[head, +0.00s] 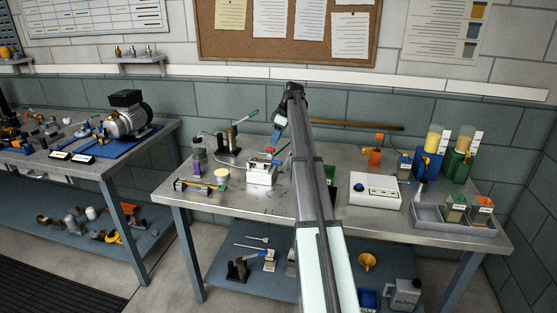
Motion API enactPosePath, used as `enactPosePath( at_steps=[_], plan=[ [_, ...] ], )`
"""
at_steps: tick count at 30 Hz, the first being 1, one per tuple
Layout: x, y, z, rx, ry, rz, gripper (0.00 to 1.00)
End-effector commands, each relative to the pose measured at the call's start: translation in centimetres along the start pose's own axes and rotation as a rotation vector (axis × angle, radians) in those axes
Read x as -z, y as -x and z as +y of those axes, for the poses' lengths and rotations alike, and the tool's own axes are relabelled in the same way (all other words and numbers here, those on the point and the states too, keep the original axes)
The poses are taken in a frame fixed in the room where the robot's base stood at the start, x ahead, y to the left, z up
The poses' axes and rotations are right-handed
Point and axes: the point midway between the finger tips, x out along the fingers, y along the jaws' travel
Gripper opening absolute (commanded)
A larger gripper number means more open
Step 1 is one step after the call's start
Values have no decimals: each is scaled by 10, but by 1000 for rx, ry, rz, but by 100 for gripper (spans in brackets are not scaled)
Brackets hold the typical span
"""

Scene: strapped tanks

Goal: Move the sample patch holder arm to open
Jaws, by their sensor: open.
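A small white fixture (262,174) with a label on its front stands on the metal workbench, left of my arm. It looks like the sample patch holder. Small red and blue parts show at its top, but its arm is too small for me to tell its position.
A purple bottle (197,160), a green-handled press (231,140) and a spirit-level-like bar (200,186) stand left of the fixture. A white box (375,190), a grey tray (455,222) and yellow-topped dispensers (433,150) stand right. The front bench strip is mostly clear.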

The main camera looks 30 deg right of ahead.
Motion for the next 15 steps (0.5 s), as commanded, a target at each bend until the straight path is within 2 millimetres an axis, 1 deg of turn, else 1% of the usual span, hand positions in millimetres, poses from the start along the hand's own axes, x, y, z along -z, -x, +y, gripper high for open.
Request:
enactPosePath(
  at_steps=[1,3,7,11,15],
  plan=[
    [-15,11,7,-3,5,15,43],
    [-29,21,12,-5,16,33,43],
    [-45,32,18,-9,29,52,43],
    [-49,31,19,-9,35,59,43],
    [-48,16,19,-9,35,58,43]
  ],
)
